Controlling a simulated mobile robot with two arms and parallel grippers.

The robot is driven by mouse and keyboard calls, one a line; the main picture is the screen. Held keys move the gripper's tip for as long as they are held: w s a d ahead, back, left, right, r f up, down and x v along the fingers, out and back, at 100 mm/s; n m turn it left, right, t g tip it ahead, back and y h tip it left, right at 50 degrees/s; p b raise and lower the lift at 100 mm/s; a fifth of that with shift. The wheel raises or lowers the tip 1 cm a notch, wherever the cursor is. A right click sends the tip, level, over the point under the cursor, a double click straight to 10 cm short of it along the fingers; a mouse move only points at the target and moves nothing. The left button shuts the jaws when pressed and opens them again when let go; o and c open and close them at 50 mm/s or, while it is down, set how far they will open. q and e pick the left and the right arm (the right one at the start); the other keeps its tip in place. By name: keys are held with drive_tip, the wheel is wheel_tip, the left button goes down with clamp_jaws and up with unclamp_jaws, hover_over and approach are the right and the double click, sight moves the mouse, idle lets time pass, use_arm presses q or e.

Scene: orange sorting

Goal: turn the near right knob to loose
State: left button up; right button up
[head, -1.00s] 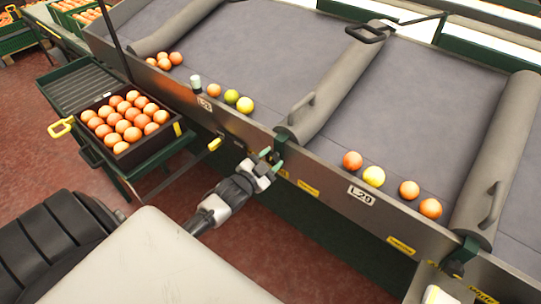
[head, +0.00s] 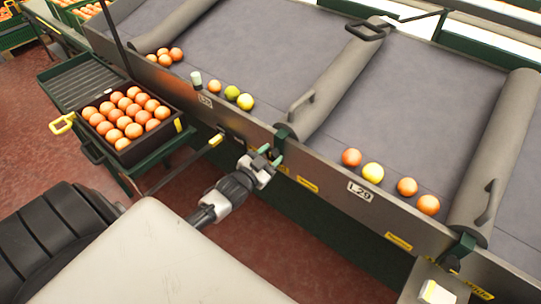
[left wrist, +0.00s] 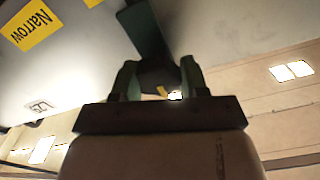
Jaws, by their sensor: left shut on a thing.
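A dark knob (left wrist: 158,76) sits under a green bracket at the near end of the middle grey divider (head: 318,100). My left gripper (head: 270,155) is at this knob on the near side wall, with its green fingers on either side of it. In the left wrist view the gripper (left wrist: 158,82) is shut on the knob. Most of the knob is hidden by the fingers in the head view, and its turn angle cannot be read. Another dark knob (head: 458,251) sits at the near end of the right divider (head: 497,150). My right gripper is not in view.
The metal side wall (head: 330,181) carries yellow labels; a "Narrow" label (left wrist: 30,24) shows in the left wrist view. Oranges (head: 407,187) and yellow-green fruit lie along the wall. A crate of oranges (head: 163,140) stands on a green stand at left.

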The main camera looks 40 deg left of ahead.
use_arm(q)
drive_tip(key=o, duration=0.9)
drive_tip(key=s, duration=1.1)
drive_tip(key=shift+a, duration=0.4)
drive_tip(key=s+d+f+n+g+y, duration=0.15)
drive_tip(key=s+f+g, duration=0.4)
drive_tip(key=f, duration=0.85)
drive_tip(key=s+d+f+n+g, duration=0.15)
drive_tip(key=s+f+g, duration=0.4)
drive_tip(key=f, duration=0.85)
drive_tip(key=s+d+f+g, duration=0.2)
drive_tip(key=s+f, duration=0.2)
drive_tip(key=s, duration=0.3)
drive_tip(key=s+d+f+g, duration=0.2)
drive_tip(key=s+f, duration=0.2)
drive_tip(key=s, duration=0.4)
drive_tip(key=s+d+f+m+g, duration=0.1)
drive_tip(key=s+d+f+g, duration=0.1)
drive_tip(key=s, duration=0.5)
drive_tip(key=shift+s+d+f, duration=0.1)
drive_tip(key=shift+d+f, duration=0.2)
drive_tip(key=shift+f, duration=0.2)
drive_tip(key=shift+s+d+f, duration=0.1)
drive_tip(key=shift+d+f, duration=0.15)
drive_tip(key=shift+f, duration=0.2)
